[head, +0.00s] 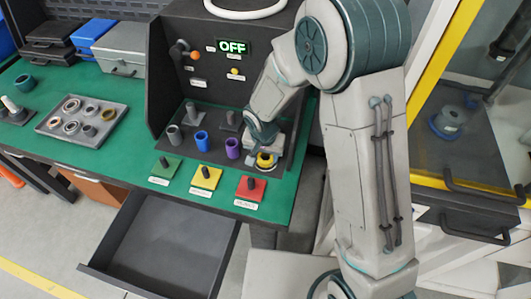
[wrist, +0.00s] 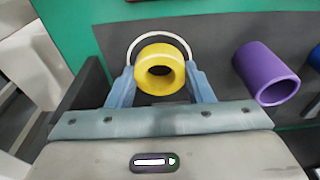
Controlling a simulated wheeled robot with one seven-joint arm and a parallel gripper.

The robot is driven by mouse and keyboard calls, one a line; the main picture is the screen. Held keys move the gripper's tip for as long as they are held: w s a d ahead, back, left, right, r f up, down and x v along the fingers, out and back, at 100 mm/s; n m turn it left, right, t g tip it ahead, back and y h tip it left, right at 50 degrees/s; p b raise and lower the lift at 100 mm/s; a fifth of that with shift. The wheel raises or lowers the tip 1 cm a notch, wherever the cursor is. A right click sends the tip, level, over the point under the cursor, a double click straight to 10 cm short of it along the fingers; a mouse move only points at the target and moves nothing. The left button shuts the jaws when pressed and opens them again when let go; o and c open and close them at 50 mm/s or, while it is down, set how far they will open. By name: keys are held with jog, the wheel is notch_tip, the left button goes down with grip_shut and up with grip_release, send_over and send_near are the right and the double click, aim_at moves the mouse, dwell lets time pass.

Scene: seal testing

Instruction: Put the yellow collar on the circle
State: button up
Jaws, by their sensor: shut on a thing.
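The yellow collar (head: 265,161) is a short thick ring with a dark hole. In the wrist view the yellow collar (wrist: 160,84) sits between the two blue fingers of my gripper (wrist: 160,70), which is shut on it. The white circle outline (wrist: 160,34) shows behind the collar on the dark mat, mostly around its far side. In the head view my gripper (head: 264,150) points down at the right end of the dark mat. I cannot tell whether the collar touches the mat or is held just above it.
A purple tube (head: 233,148) stands just left of my gripper, with a blue tube (head: 202,141) and a grey tube (head: 174,137) farther left. Green (head: 163,173), yellow (head: 199,183) and red (head: 243,192) plates with pegs lie in front. A drawer (head: 165,240) hangs open below.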

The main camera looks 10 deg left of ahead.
aim_at(264, 162)
jog(key=shift+f, duration=0.1)
jog(key=o, duration=1.2)
notch_tip(264, 162, up, 12)
jog(key=s, duration=0.1)
jog(key=shift+s, duration=0.4)
jog(key=shift+a, duration=0.1)
